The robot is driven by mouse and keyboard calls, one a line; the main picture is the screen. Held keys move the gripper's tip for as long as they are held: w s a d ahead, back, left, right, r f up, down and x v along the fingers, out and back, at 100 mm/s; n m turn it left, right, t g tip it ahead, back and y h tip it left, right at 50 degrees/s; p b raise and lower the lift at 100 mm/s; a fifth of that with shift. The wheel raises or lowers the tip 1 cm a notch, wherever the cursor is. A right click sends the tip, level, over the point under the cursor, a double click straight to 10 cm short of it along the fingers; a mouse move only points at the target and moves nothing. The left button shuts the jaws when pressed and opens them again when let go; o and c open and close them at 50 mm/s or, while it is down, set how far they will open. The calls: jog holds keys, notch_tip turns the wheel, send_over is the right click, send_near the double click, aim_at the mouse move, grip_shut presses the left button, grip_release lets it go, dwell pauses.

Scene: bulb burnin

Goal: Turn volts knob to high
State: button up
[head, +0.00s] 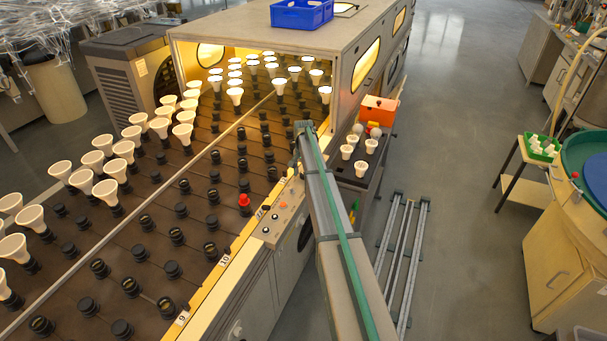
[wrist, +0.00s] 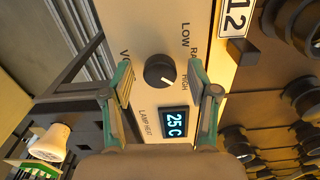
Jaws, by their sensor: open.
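The volts knob (wrist: 159,70) is a round black dial on a cream panel (wrist: 150,22) in the wrist view. LOW, HIGH and partly covered words surround it. A pale mark on its lower right edge seems to point toward HIGH. My gripper (wrist: 161,78) is open, with one finger on each side of the knob and visible gaps to it. How far the fingertips stand off the panel is unclear.
A small display (wrist: 174,122) reading 25 C lies below the knob, near the right finger. Black sockets (wrist: 300,28) stand at the right. In the head view, lamp bulbs (head: 104,190) fill sockets on the rack, and an orange box (head: 378,108) stands on a side shelf.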

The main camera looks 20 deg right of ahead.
notch_tip(320, 180, up, 12)
dwell(0.6)
jog(key=shift+s, duration=0.1)
